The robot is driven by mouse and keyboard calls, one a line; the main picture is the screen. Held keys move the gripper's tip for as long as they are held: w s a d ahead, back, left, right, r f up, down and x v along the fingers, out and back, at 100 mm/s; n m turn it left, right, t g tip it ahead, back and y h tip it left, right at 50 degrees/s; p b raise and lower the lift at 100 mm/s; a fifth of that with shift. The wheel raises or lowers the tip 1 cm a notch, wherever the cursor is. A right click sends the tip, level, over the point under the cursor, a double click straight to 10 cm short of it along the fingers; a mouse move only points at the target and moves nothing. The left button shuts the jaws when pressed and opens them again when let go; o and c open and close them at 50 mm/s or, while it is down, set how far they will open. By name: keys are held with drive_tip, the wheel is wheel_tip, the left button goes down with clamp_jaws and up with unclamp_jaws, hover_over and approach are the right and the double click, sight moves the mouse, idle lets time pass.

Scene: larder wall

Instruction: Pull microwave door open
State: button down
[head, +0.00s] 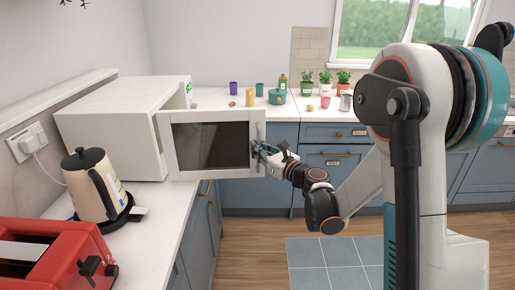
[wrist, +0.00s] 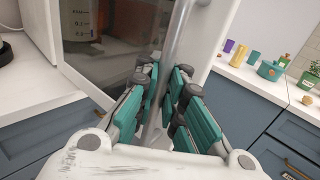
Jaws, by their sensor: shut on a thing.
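The white microwave (head: 125,125) stands on the left counter. Its door (head: 212,143), white with a dark window, is swung wide open and faces me. My gripper (head: 260,150) is at the door's right edge, shut on the vertical metal handle (head: 258,132). In the wrist view the handle (wrist: 176,50) runs between the teal finger pads of my gripper (wrist: 165,95). The door (wrist: 120,65) also shows there behind the fingers. The inside of the microwave is mostly hidden by the door.
A kettle (head: 95,185) and a red toaster (head: 50,255) stand on the left counter, near the microwave. Cups, a teal pot (head: 277,97) and potted plants stand on the back counter. The floor (head: 245,250) below the door is clear, with a blue-grey mat (head: 330,262).

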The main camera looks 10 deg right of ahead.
drive_tip(key=shift+s+d, duration=0.2)
drive_tip(key=shift+s, duration=0.05)
drive_tip(key=c, duration=2)
unclamp_jaws()
drive_tip(key=shift+d, duration=0.1)
drive_tip(key=shift+o, duration=0.2)
drive_tip(key=shift+d, duration=0.15)
drive_tip(key=shift+a, duration=0.2)
drive_tip(key=shift+s, duration=0.1)
drive_tip(key=v, duration=1.2)
